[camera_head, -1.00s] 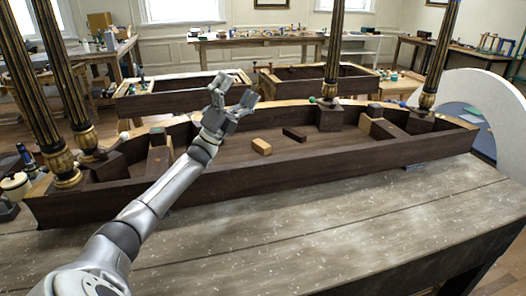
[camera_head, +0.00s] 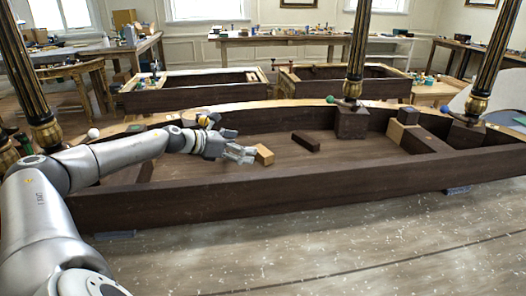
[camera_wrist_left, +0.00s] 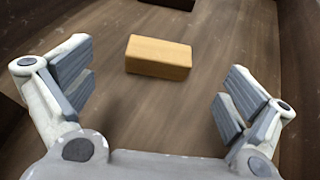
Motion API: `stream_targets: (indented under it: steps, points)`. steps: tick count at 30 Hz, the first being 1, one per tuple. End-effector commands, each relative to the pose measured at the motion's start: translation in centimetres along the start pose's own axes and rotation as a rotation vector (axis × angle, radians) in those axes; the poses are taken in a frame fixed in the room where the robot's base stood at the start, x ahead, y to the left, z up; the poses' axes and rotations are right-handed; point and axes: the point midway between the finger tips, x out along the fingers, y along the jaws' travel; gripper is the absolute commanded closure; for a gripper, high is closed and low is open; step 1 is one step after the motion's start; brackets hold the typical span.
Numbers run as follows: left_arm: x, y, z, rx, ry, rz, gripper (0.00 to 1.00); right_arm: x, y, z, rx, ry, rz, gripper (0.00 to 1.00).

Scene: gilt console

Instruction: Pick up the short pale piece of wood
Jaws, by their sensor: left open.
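The short pale piece of wood (camera_head: 264,154) lies on the floor of the dark wooden console frame (camera_head: 330,188). In the left wrist view the pale piece (camera_wrist_left: 158,57) lies ahead of my fingers, a little left of the middle of the gap. My left gripper (camera_head: 240,143) is low inside the frame, just left of the pale piece. Its fingers (camera_wrist_left: 160,97) are spread wide with nothing between them. My right gripper is not in view.
A short dark block (camera_head: 306,142) lies to the right of the pale piece. Its frame walls stand around the gripper. Gilt-and-black columns (camera_head: 357,50) rise from the frame. Workbenches (camera_head: 290,40) stand at the back.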

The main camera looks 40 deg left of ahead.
Motion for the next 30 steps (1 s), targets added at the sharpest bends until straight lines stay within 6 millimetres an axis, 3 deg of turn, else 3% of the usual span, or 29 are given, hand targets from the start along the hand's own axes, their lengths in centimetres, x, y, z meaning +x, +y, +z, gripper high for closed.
stream_targets:
  steps: [1,5,11,18,24,30]
  points:
    - [0.6,-0.2,0.6,-0.003,-0.004,-0.003,0.0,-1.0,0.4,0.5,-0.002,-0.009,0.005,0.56]
    - [2.2,-0.1,0.4,-0.005,-0.005,-0.001,0.0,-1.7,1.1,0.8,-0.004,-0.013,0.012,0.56]
    - [3.7,-0.1,0.2,-0.002,-0.001,-0.002,0.0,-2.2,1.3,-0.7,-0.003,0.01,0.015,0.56]
    - [5.3,-0.4,0.3,-0.005,-0.002,-0.004,0.0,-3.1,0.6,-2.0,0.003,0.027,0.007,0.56]
    - [7.9,-0.4,0.1,-0.005,-0.003,-0.003,0.0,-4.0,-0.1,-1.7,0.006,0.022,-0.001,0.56]
    - [9.0,-0.4,0.0,-0.003,-0.001,-0.001,0.0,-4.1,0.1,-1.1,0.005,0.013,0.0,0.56]
